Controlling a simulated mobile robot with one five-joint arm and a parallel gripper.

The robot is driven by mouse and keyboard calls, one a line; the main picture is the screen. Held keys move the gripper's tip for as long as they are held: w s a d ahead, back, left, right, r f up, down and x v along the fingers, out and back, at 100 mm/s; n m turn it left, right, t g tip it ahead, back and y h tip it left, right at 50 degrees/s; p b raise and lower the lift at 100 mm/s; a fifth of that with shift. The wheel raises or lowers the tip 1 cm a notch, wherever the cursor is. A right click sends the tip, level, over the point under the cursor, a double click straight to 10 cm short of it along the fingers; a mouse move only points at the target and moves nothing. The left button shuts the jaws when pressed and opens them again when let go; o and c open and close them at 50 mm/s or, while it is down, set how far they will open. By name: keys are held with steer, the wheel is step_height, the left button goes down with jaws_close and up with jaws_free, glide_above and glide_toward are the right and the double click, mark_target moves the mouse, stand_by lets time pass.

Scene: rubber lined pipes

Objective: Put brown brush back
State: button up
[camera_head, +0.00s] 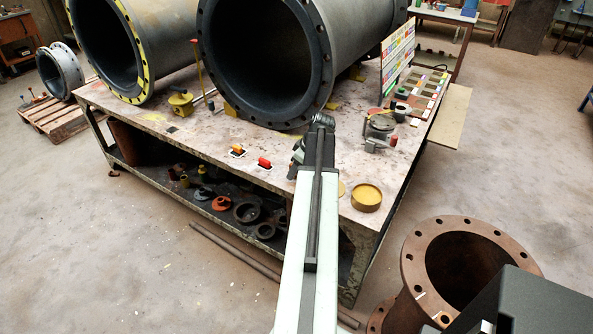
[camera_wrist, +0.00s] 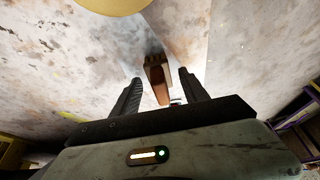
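A brown brush (camera_wrist: 158,80) with a dark end shows in the wrist view, between and beyond my gripper's two fingers. My gripper (camera_wrist: 160,90) is open, with a gap on each side of the brush. I cannot tell whether the brush lies on the tabletop or how far below the fingers it is. In the head view my gripper (camera_head: 300,150) is over the front part of the workbench (camera_head: 210,135), in front of the large pipe. The brush cannot be made out there; my arm may hide it.
Two large rubber-lined pipes (camera_head: 265,60) stand on the bench. A yellow tin (camera_head: 366,197) sits at the front right corner. Red (camera_head: 264,162) and orange (camera_head: 237,150) items lie left of my arm. A tray with coloured compartments (camera_head: 428,92) and a label board (camera_head: 397,58) are at right.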

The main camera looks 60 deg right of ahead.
steer(key=shift+r, duration=0.1)
steer(key=shift+r+p, duration=0.3)
steer(key=shift+p, duration=0.15)
steer(key=p+v, duration=1)
steer(key=v, duration=0.1)
steer(key=shift+s+r, duration=0.2)
steer(key=shift+s, duration=0.05)
